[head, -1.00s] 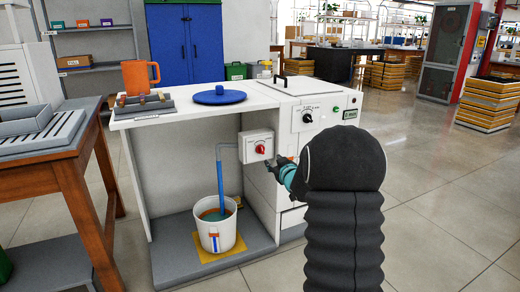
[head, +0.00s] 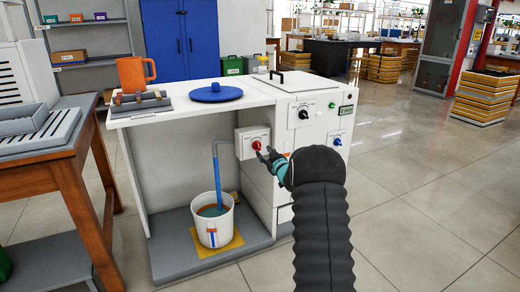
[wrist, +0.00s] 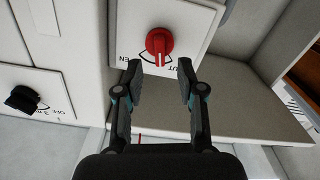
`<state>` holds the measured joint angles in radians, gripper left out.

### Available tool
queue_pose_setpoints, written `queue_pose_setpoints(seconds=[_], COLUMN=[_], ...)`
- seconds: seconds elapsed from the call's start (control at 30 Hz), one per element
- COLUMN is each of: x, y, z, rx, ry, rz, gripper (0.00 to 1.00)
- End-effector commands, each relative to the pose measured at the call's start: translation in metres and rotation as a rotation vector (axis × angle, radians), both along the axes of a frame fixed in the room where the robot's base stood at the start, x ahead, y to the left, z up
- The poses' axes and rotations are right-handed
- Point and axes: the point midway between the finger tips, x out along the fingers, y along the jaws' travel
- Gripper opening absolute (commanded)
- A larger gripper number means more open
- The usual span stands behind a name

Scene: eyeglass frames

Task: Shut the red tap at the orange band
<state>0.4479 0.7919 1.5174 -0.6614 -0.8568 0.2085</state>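The red tap (head: 256,146) is a knob on a white box (head: 244,153) under the counter. In the wrist view the red tap (wrist: 159,42) has a white line pointing down the picture; labels beside it are partly hidden and read "EN" and "UT". My gripper (head: 266,154) is just in front of the tap. In the wrist view my gripper (wrist: 159,70) is open and empty, its fingertips just short of the knob. A blue stream (head: 217,179) drops from the grey pipe into a white bucket (head: 222,228). Teal liquid shows inside, with orange around it. A blue-and-orange strip marks the bucket's front.
The bucket stands on a yellow mat (head: 234,243) on the unit's grey floor. A black dial (head: 303,115) and a blue knob (head: 337,141) are on the panel to the right. The counter (head: 186,101) overhangs the tap. An orange mug (head: 133,73) stands on the counter.

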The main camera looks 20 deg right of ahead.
Motion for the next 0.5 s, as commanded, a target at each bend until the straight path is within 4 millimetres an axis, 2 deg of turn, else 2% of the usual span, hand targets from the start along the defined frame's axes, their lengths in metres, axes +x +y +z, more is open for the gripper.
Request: queue_pose_setpoints(seconds=[0.2,0.5], x=[0.031,0.048], y=[0.001,0.001], z=[0.0,0.0], rx=[0.0,0.001], ry=[0.0,0.001], rz=[0.0,-0.001], gripper=[0.39,0.39])
